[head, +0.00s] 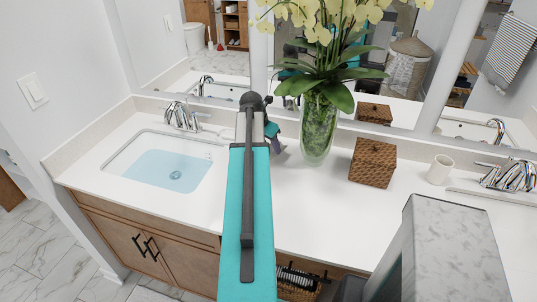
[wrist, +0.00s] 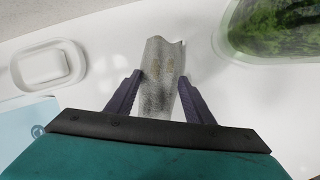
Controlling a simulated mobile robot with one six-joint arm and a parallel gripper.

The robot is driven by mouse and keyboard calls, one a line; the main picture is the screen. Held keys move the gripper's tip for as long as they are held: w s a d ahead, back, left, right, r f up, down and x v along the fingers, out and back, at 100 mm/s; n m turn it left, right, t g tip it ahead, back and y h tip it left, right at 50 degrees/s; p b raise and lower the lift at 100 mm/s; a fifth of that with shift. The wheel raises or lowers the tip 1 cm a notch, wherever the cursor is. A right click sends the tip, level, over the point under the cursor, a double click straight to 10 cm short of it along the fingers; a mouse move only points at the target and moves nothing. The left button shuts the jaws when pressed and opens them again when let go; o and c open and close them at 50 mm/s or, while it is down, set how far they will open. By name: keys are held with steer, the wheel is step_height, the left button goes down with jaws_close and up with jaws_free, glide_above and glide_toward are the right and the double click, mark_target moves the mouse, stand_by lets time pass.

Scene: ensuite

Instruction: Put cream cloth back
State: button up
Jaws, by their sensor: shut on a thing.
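A greyish, mottled piece of cloth (wrist: 161,62) is between the two dark fingers of my gripper (wrist: 160,82) in the wrist view. It looks more grey than cream and extends past the fingertips over the white counter. My gripper is shut on it. In the head view my gripper (head: 272,130) is over the back of the counter (head: 225,207), between the sink and the glass vase. Only a small greyish part of the cloth (head: 279,149) shows there, partly hidden by my arm. I cannot tell whether the cloth touches the counter.
A glass vase with yellow flowers (head: 317,128) stands close to the right. Beyond it are a woven box (head: 372,163) and a white cup (head: 440,169). The sink (head: 165,160) is at left. A white dish (wrist: 45,67) lies left of my gripper in the wrist view.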

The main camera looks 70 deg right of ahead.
steer(key=shift+f+p, duration=0.75)
steer(key=shift+f, duration=0.95)
steer(key=shift+f, duration=0.15)
steer(key=o, duration=0.9)
steer(key=shift+r, duration=0.25)
steer(key=shift+b+v, duration=1.3)
steer(key=shift+v, duration=4.6)
steer(key=shift+w, duration=0.1)
